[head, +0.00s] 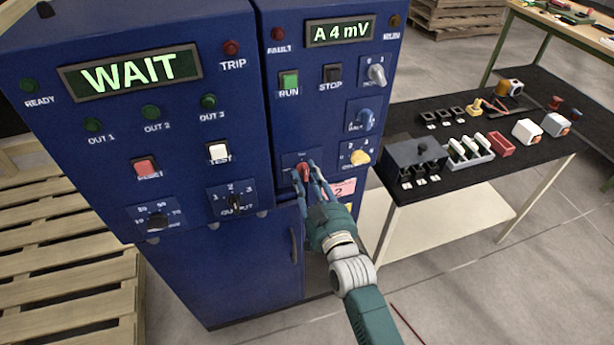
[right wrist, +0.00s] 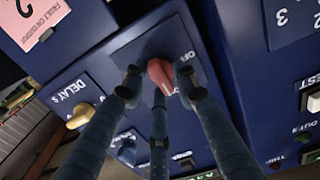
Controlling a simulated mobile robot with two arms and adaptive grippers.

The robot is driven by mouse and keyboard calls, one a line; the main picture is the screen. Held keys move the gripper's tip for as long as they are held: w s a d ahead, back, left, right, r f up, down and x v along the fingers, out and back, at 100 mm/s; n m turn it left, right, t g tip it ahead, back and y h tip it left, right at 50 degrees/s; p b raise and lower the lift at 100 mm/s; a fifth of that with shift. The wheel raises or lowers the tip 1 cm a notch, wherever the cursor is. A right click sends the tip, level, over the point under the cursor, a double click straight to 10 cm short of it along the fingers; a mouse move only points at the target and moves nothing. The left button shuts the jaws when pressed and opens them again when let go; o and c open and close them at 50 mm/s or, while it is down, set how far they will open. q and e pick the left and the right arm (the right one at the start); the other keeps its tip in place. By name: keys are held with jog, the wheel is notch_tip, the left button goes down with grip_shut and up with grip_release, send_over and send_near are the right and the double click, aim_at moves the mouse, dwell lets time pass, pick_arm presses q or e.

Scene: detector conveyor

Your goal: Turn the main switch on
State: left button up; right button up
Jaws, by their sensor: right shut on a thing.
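The main switch is a red rotary knob (head: 304,171) on a small plate at the lower left of the right blue panel. It also shows in the right wrist view (right wrist: 160,76), where OFF is lettered beside it and the other lettering is partly covered. My right gripper (head: 311,182) is shut on the knob, with its fingers around it in the right wrist view (right wrist: 160,92). The knob's exact angle is hard to tell. My left gripper is out of view.
The left display (head: 131,71) reads WAIT and the right display (head: 339,31) reads A 4 mV. A yellow knob (head: 360,157) and a blue knob (head: 364,119) sit close to the right. A black-topped table (head: 540,160) with parts stands at right; a pallet (head: 70,255) lies at left.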

jog(key=shift+w+d+r, duration=0.1)
jog(key=shift+d+r, duration=0.1)
jog(key=shift+r, duration=0.05)
jog(key=o, duration=0.9)
jog(key=shift+d+f, duration=0.15)
jog(key=shift+a+f, duration=0.1)
jog(key=shift+a, duration=0.1)
jog(key=v, duration=1.2)
